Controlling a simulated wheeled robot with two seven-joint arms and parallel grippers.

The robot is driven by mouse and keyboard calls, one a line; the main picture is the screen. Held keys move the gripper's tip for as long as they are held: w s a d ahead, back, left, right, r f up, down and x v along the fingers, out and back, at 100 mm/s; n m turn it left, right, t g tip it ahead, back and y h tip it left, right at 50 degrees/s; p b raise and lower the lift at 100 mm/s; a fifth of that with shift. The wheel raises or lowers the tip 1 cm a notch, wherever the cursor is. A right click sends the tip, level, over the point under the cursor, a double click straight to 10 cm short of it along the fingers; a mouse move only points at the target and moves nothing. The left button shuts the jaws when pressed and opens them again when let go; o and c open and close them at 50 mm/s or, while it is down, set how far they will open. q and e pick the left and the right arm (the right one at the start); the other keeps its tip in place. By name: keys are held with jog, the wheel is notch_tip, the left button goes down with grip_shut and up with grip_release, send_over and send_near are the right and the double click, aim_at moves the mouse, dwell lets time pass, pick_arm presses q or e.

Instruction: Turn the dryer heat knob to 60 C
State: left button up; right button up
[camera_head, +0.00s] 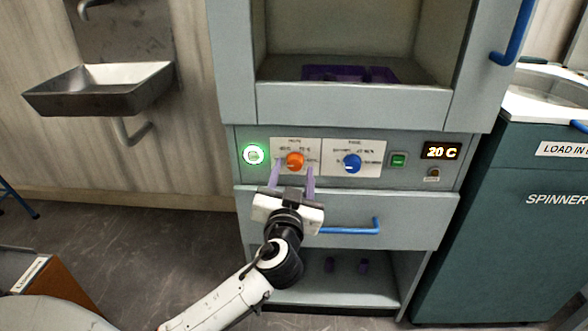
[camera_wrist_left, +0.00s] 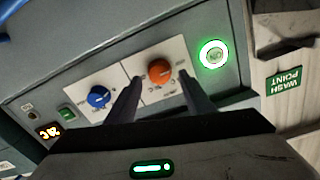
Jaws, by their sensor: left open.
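The orange heat knob (camera_head: 294,161) is on a white plate on the dryer's (camera_head: 370,104) control panel. It also shows in the left wrist view (camera_wrist_left: 160,71). The blue time knob (camera_head: 352,163) is to its right in the head view. The display (camera_head: 440,151) reads 20 C. My left gripper (camera_head: 291,178) is open just in front of and slightly below the orange knob. In the left wrist view its fingers (camera_wrist_left: 160,95) stand apart, one to each side of the knob, with nothing visible between them. Contact with the knob cannot be told. My right gripper is out of view.
A lit green ring button (camera_head: 254,154) is left of the knob, and a green switch (camera_head: 398,160) is right. A drawer with a blue handle (camera_head: 352,228) lies below the panel. A purple tray (camera_head: 350,74) sits in the chamber above. A spinner (camera_head: 515,215) stands at right.

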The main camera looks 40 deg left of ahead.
pick_arm(q)
jog(key=shift+x, duration=0.9)
jog(key=c, duration=1.1)
jog(key=shift+o, duration=0.2)
